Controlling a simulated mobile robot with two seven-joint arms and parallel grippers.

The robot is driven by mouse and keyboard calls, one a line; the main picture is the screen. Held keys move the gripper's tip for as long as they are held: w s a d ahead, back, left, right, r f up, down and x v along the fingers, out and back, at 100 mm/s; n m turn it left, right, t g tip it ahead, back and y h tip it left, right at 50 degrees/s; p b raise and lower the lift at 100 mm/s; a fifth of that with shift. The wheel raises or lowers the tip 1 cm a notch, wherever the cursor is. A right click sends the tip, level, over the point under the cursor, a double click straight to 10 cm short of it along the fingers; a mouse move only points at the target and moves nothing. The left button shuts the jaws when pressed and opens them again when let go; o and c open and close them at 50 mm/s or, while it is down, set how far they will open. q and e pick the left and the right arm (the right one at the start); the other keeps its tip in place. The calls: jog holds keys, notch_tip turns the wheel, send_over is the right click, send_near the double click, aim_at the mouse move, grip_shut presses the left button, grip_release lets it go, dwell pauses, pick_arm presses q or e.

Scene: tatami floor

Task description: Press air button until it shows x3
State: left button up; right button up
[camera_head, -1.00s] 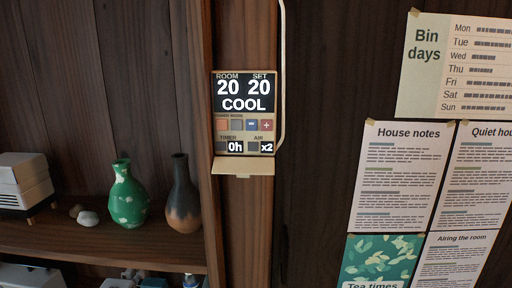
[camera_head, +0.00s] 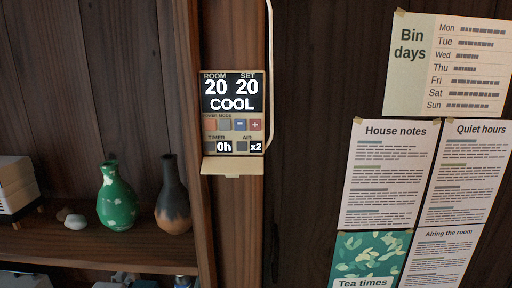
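A wall control panel (camera_head: 233,115) is fixed to a wooden post left of the picture's middle. Its dark display (camera_head: 231,94) reads ROOM 20, SET 20 and COOL. Below it is a row of small buttons, with a blue minus (camera_head: 240,125) and a red plus (camera_head: 256,125) at the right. In the lowest row the timer reads 0h. The small grey air button (camera_head: 242,146) is beside a readout (camera_head: 256,146) showing x2. A beige flap (camera_head: 232,166) hangs open below. Neither of my grippers is in view.
Left of the post, a wooden shelf (camera_head: 100,263) holds a green vase (camera_head: 117,200), a dark brown vase (camera_head: 174,205), stones and a white box. A pale cable (camera_head: 270,70) runs down right of the panel. Paper notices (camera_head: 390,175) cover the right wall.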

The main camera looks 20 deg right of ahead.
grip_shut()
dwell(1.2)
